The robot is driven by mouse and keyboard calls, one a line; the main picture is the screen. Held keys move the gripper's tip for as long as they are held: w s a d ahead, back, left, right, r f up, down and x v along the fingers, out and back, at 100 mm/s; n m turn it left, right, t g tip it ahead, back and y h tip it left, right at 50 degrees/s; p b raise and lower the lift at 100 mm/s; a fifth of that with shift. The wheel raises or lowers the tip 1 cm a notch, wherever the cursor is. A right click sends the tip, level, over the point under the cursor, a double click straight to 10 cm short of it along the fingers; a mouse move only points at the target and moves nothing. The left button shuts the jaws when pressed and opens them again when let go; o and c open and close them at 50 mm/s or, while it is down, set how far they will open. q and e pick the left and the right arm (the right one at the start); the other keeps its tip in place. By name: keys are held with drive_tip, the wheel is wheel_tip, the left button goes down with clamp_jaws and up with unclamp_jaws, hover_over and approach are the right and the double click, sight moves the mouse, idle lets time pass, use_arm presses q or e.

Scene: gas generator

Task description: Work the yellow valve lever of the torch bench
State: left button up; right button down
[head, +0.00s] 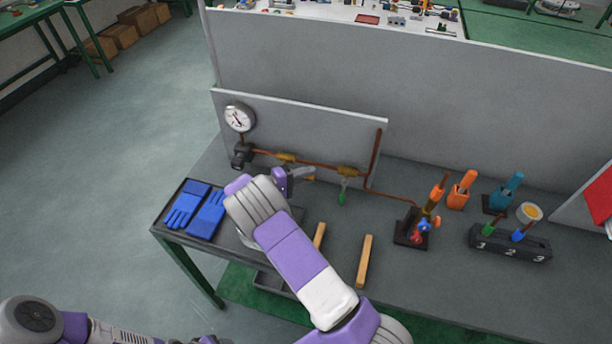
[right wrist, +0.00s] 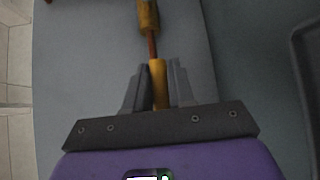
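The yellow valve lever (right wrist: 158,86) lies between the two fingers of my right gripper (right wrist: 159,82) in the right wrist view. The fingers sit close against both its sides, with no clear gap. A brass valve body (right wrist: 148,17) and a short copper-coloured stem show beyond the fingertips. In the head view my right gripper (head: 300,174) is just below the left brass valve (head: 286,158) on the copper pipe, and it hides most of the lever. A second valve with a green lever (head: 342,197) hangs to the right. My left gripper is not in view.
A pressure gauge (head: 239,117) is on the low grey panel (head: 330,125). Blue gloves (head: 196,207) lie in a tray at the left. Two wooden bars (head: 364,262), a torch stand (head: 411,229) and a numbered holder (head: 510,244) stand to the right.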

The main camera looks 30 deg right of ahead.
idle(0.4)
wheel_tip(320, 180, down, 3)
drive_tip(key=m+y+b, duration=0.1)
drive_tip(key=b, duration=0.1)
drive_tip(key=m+t+y+b, duration=0.1)
drive_tip(key=shift+w+a+r+y+b, duration=0.1)
drive_tip(key=shift+w+y+b, duration=0.05)
drive_tip(key=shift+y+b, duration=0.2)
drive_tip(key=b, duration=0.1)
drive_tip(key=f+y+b, duration=0.1)
drive_tip(key=m+t+b, duration=0.1)
drive_tip(key=shift+w+a+f+y, duration=0.25)
drive_tip(key=shift+f, duration=0.05)
drive_tip(key=shift+w+a+f+m+b, duration=0.2)
drive_tip(key=shift+m+b, duration=0.1)
drive_tip(key=shift+b, duration=0.2)
drive_tip(key=shift+y, duration=0.3)
drive_tip(key=c, duration=1.1)
unclamp_jaws()
drive_tip(key=p+v, duration=0.1)
drive_tip(key=v, duration=0.6)
drive_tip(key=shift+s+a+r, duration=0.15)
drive_tip(key=shift+a, duration=0.1)
